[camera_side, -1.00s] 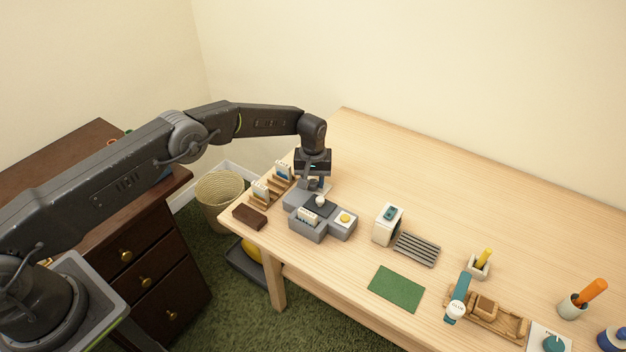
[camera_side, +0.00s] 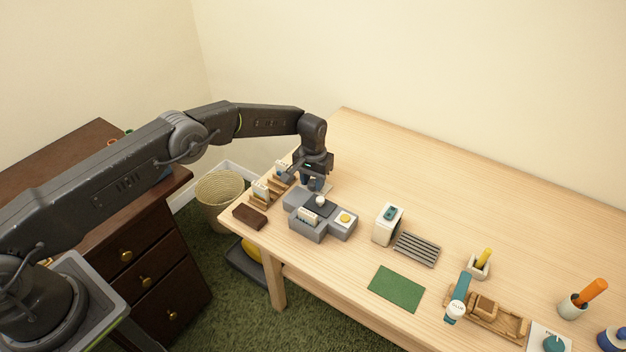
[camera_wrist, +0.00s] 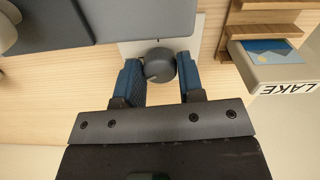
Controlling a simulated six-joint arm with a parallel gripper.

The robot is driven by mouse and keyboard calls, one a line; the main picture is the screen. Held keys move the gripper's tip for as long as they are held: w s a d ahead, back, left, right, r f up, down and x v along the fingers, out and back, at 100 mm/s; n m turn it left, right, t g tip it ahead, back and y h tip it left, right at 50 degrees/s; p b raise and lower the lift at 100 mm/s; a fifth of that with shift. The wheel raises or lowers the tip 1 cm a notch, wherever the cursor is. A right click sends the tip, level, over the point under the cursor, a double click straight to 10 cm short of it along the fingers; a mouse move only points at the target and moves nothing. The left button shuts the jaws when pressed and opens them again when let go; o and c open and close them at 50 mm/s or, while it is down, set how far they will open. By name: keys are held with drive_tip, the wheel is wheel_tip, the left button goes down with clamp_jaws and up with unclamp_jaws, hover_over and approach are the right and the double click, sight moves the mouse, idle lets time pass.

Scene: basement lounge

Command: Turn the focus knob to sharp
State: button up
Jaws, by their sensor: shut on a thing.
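The focus knob (camera_wrist: 160,65), a dark grey round cap with a pale pointer line, sits on a white plate (camera_wrist: 201,42) beside the grey viewer. My gripper (camera_wrist: 161,72) has its two blue fingers on either side of the knob and is shut on it. A small dark mark shows on the plate by the knob. In the side view my gripper (camera_side: 317,186) is low at the back of the grey viewer (camera_side: 307,230); the knob is hidden there. The viewer holds a pale slide (camera_side: 307,215) and has a yellow button (camera_side: 345,217).
A wooden rack (camera_side: 262,203) with slides stands left of the viewer, close to my gripper; one slide reads LAKE (camera_wrist: 280,70). A brown block (camera_side: 249,216) lies at the table's left edge. A white box (camera_side: 387,224) and a grey ribbed tray (camera_side: 417,249) stand to the right.

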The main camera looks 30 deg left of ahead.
sight(313, 182)
drive_tip(key=m, duration=0.5)
drive_tip(key=shift+m, duration=0.4)
idle(0.3)
drive_tip(key=o, duration=0.9)
drive_tip(key=shift+r, duration=0.1)
wheel_tip(313, 182, up, 14)
drive_tip(key=shift+f, duration=0.15)
